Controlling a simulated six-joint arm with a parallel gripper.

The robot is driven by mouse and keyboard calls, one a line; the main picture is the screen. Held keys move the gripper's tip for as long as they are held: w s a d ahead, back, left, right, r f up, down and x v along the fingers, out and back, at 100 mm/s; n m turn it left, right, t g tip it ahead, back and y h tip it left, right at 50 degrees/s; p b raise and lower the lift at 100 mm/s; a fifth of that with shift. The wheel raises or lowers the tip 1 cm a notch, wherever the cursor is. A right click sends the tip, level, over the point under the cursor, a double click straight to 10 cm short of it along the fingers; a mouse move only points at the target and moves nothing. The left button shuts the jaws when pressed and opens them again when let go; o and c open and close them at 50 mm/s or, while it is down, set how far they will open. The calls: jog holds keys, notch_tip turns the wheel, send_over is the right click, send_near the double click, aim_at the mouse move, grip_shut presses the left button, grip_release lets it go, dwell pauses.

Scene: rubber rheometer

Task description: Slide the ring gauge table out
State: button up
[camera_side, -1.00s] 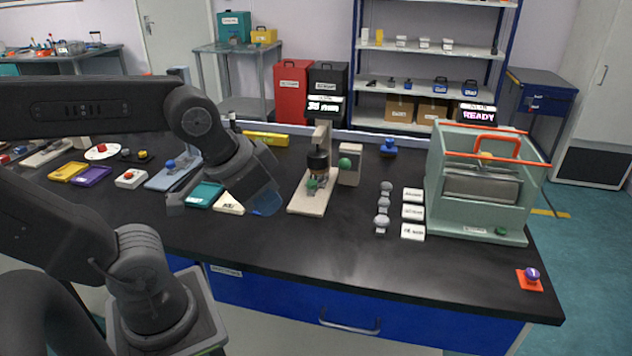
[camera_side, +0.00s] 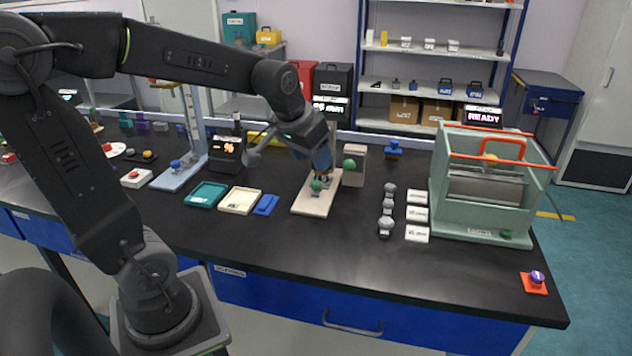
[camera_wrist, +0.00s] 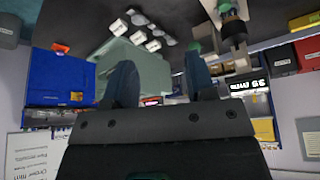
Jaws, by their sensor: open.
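The ring gauge has a long beige base (camera_side: 312,204) at the middle of the bench in the side view. A green knob (camera_side: 316,187) stands on the front of it, apparently on its small sliding table, which is mostly hidden. My gripper (camera_side: 324,172) is tilted downward just behind and above this knob, in front of the gauge's column. In the side view it covers the gauge's dark head. In the wrist view my gripper (camera_wrist: 160,76) is open with nothing between its fingers. The gauge's black cylinder (camera_wrist: 233,30) and a green knob (camera_wrist: 193,47) show beyond the right finger.
A beige block with a green ball (camera_side: 349,164) stands close right of the gauge. Trays (camera_side: 207,193) lie left. The bench front is clear.

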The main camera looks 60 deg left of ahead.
jog(key=shift+o, duration=0.5)
jog(key=w+a+f+n, duration=0.1)
jog(key=w+a+f, duration=0.2)
jog(key=a, duration=0.5)
jog(key=shift+w+f+n+g, duration=0.15)
jog(key=shift+w+n+g, duration=0.2)
jog(key=shift+w, duration=0.55)
jog(key=n, duration=0.1)
send_near(316, 182)
jog(key=shift+y, duration=0.4)
jog(key=x, duration=0.9)
jog(key=shift+d+f, duration=0.15)
jog(key=shift+d, duration=0.25)
grip_shut()
